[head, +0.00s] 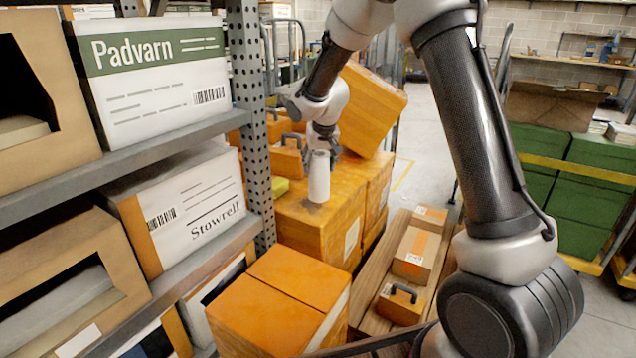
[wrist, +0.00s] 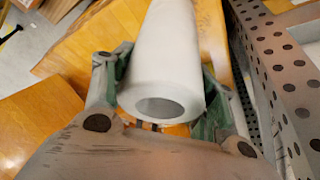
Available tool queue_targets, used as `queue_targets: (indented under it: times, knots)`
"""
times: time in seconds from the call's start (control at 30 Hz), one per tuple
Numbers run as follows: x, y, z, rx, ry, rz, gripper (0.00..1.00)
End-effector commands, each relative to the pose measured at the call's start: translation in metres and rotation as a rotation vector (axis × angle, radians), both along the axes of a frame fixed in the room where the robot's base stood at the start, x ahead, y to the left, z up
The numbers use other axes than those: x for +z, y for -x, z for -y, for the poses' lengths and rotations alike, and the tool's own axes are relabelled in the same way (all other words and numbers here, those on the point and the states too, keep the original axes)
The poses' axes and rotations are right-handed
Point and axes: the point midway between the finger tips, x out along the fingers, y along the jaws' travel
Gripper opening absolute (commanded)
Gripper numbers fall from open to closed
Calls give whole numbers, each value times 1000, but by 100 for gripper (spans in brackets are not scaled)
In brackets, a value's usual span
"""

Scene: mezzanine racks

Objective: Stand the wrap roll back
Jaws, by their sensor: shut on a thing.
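The wrap roll (head: 319,177) is a white cylinder. In the head view it is upright on top of an orange box (head: 297,212), or very close above it; I cannot tell if its base touches. In the wrist view the roll (wrist: 174,62) fills the middle, its round end with a grey core facing the camera. My gripper (wrist: 160,90) has a green-padded finger on each side of the roll and is shut on it. In the head view my gripper (head: 321,140) is at the roll's upper end, its fingers too small to make out.
A perforated rack post (head: 248,110) stands close left of the roll, with shelves of cartons such as the Padvarn box (head: 150,75). A large tilted orange box (head: 368,108) is behind. A wooden cart (head: 385,265) with small boxes is at right. Green crates (head: 590,190) stand farther right.

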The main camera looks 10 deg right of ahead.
Motion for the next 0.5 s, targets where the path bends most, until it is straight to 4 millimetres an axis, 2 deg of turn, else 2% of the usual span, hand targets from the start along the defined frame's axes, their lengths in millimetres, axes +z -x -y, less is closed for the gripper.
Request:
queue_targets:
  times: [0.3,0.5]
  knots:
    - [-40,0,0,2,1,1,31]
    - [-44,-1,0,0,-1,3,31]
